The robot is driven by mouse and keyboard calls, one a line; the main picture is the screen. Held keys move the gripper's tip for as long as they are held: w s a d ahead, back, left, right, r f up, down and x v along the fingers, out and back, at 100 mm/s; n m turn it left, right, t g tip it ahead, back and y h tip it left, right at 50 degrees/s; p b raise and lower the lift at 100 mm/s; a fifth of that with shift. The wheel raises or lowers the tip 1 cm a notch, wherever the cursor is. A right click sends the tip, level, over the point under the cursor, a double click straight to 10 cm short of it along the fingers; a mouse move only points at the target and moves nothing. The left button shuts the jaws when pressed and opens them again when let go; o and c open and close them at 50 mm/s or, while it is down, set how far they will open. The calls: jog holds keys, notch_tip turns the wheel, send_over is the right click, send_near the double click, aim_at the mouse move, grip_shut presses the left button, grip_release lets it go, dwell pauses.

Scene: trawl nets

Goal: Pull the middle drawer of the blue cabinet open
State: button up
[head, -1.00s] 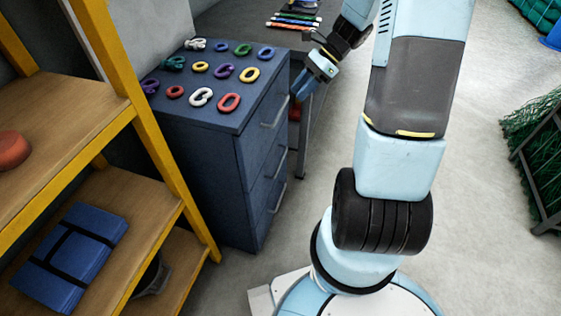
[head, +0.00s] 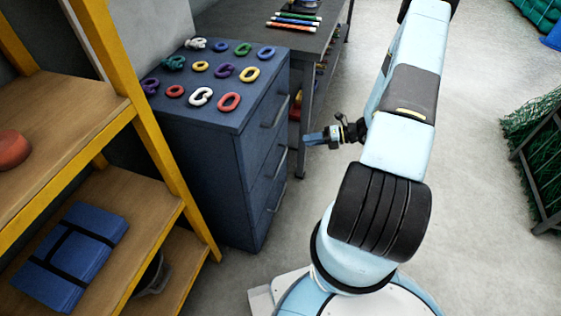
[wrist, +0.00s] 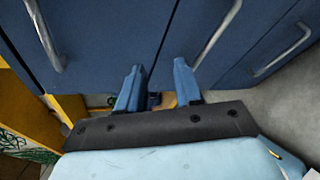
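The blue cabinet (head: 215,170) stands left of my arm, its drawer fronts facing right, and all its drawers look closed. The middle drawer's grey bar handle (head: 271,160) is partly seen edge-on. In the wrist view the drawers lie side by side, and the middle handle (wrist: 216,36) is beyond and right of my fingers. My gripper (head: 308,138) points left at the cabinet front, a short gap away from it. In the wrist view my gripper (wrist: 157,85) has two blue fingers spread apart with nothing between them, near the seam beside the middle drawer.
The top handle (head: 274,111) and bottom handle (head: 278,197) are close to the middle one. Coloured shackle-like rings lie on the cabinet top. A yellow-framed shelf (head: 160,150) stands at left, a dark table (head: 305,40) behind. The floor in front is clear.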

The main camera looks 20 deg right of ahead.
aim_at(282, 159)
notch_tip(282, 159, down, 11)
jog(key=s+m+t+h, duration=0.1)
jog(key=s+m+t, duration=0.25)
jog(key=m, duration=0.45)
jog(key=shift+t, duration=0.25)
jog(key=x, duration=1.3)
jog(key=shift+w+f, duration=0.25)
jog(key=shift+w, duration=0.4)
grip_shut()
